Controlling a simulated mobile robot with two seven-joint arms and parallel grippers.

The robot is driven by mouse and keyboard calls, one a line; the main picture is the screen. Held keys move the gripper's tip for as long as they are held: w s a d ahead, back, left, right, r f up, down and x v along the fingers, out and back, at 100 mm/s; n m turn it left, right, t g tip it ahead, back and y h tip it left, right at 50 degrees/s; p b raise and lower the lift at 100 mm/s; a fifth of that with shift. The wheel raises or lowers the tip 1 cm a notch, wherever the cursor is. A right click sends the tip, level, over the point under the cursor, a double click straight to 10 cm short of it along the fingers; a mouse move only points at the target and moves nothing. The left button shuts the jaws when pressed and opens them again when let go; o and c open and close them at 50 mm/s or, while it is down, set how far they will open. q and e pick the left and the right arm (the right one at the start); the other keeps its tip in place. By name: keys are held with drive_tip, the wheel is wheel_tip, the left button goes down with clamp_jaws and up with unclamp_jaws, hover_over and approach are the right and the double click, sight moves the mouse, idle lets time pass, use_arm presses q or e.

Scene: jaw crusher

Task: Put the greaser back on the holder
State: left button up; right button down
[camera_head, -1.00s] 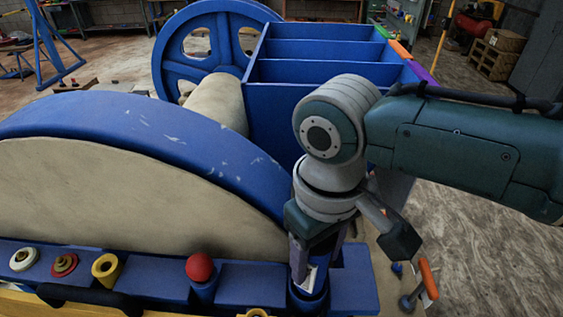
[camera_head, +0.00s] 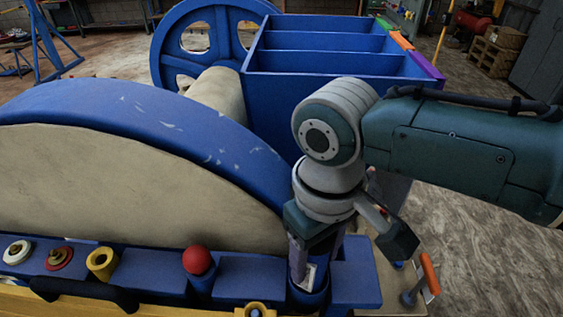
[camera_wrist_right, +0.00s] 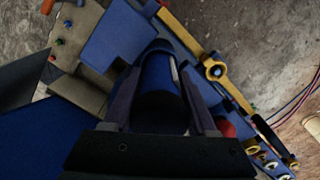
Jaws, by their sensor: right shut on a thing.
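My right gripper (camera_head: 312,272) points down at the right end of the blue machine ledge. Its fingers are closed around a blue cylinder with a dark end, which I take to be the greaser (camera_wrist_right: 158,75); the fingers (camera_wrist_right: 165,105) lie along both its sides in the right wrist view. In the head view the fingers and wrist cover most of it. A round blue cup (camera_head: 308,299), which looks like the holder, is directly below and around the fingertips. I cannot tell whether the greaser is seated in it. My left gripper is out of view.
A red ball knob (camera_head: 197,260) stands left of the gripper, with a yellow ring (camera_head: 102,263) farther left. A large blue-rimmed wheel (camera_head: 150,120) rises behind the ledge. An orange-handled tool (camera_head: 430,273) is to the right. Open floor (camera_head: 480,240) lies beyond it.

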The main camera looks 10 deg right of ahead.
drive_tip(key=shift+c, duration=0.6)
unclamp_jaws()
